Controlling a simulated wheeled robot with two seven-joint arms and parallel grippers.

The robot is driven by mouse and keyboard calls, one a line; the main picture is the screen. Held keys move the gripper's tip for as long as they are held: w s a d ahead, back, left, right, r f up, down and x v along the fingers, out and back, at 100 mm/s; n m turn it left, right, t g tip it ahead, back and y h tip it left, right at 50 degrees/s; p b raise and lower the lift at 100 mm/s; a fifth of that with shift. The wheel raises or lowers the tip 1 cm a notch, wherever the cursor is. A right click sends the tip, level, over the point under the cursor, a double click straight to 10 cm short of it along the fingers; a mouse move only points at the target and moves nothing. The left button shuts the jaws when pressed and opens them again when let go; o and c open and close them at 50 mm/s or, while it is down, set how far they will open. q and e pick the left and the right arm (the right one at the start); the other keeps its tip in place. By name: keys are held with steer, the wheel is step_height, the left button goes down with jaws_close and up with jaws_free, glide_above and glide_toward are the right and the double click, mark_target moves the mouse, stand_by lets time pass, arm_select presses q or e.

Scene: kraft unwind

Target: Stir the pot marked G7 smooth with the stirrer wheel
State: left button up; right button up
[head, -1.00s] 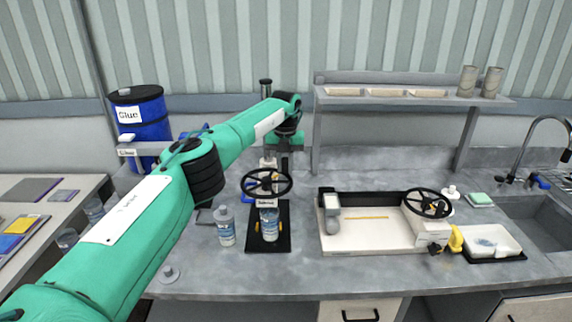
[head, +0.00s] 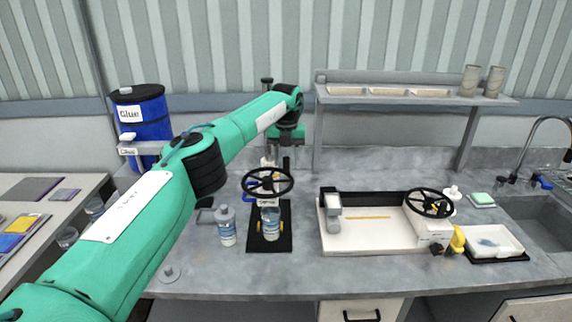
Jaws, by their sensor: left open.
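The stirrer's black handwheel (head: 267,182) stands over a black base plate (head: 284,244) on the grey bench. A clear pot with a blue and white label (head: 271,224) sits on that plate under the wheel. I cannot read whether its mark is G7. A similar bottle (head: 227,227) stands just left of the plate. My left gripper (head: 284,162) is behind the wheel, pointing down near the stirrer's upright and partly hidden by it. It is open, and I cannot tell whether it touches anything. My right gripper is out of view.
A white machine with a second black wheel (head: 428,203) stands right of the stirrer. A shelf (head: 415,96) rises behind it. A white tray (head: 492,242) and a sink (head: 545,213) lie at the right. A blue glue drum (head: 141,117) stands at the back left.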

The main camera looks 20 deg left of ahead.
arm_select(q)
step_height(320, 180, up, 6)
steer(key=shift+r+b, duration=0.1)
steer(key=shift+b, duration=0.3)
step_height(320, 180, up, 6)
steer(key=p, duration=0.4)
